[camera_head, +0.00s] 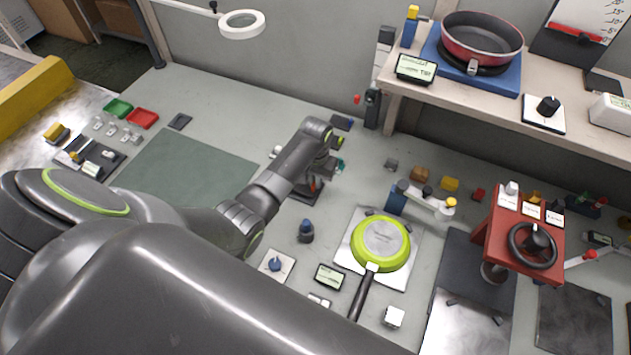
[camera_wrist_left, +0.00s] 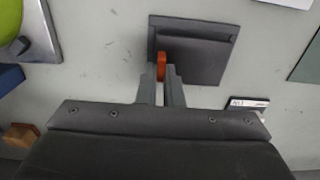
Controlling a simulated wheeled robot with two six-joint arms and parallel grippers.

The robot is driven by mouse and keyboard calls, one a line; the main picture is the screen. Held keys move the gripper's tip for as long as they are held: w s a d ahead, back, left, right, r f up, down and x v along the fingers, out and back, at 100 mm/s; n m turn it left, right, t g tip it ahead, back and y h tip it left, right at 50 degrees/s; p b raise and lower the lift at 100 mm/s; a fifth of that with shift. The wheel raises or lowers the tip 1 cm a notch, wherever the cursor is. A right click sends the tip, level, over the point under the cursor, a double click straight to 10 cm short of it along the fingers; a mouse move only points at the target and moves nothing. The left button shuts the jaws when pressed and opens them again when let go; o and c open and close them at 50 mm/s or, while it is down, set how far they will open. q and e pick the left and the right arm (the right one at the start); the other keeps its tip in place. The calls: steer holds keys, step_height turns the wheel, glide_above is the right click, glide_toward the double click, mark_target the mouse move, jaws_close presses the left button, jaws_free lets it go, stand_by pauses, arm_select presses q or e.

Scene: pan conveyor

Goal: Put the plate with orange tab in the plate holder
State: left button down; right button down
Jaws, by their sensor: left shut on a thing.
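The plate with orange tab is a dark grey square (camera_wrist_left: 195,62) in the left wrist view, with a raised strip along its far edge. Its orange tab (camera_wrist_left: 161,66) stands between the fingertips of my left gripper (camera_wrist_left: 162,74), which is shut on it. In the head view my left gripper (camera_head: 322,170) is over the middle of the table. The dark plate (camera_head: 303,194) shows partly below it, with the orange-red tab (camera_head: 313,184) near the fingers. I cannot tell whether the plate touches the table. I cannot pick out the plate holder with certainty. My right gripper is not in view.
A green pan (camera_head: 380,243) lies on a pale plate, right of the gripper. A dark blue knob piece (camera_head: 306,231) and a small display (camera_head: 329,276) stand nearer. A red stand with a wheel (camera_head: 524,240) is at right. The green mat (camera_head: 185,170) at left is clear.

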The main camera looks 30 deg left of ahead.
arm_select(q)
steer(key=shift+f, duration=0.75)
steer(key=shift+f, duration=0.1)
steer(key=c, duration=1.6)
jaws_free()
steer(key=shift+r, duration=0.5)
step_height(320, 180, up, 11)
steer(key=shift+r+b, duration=0.15)
steer(key=shift+b, duration=0.25)
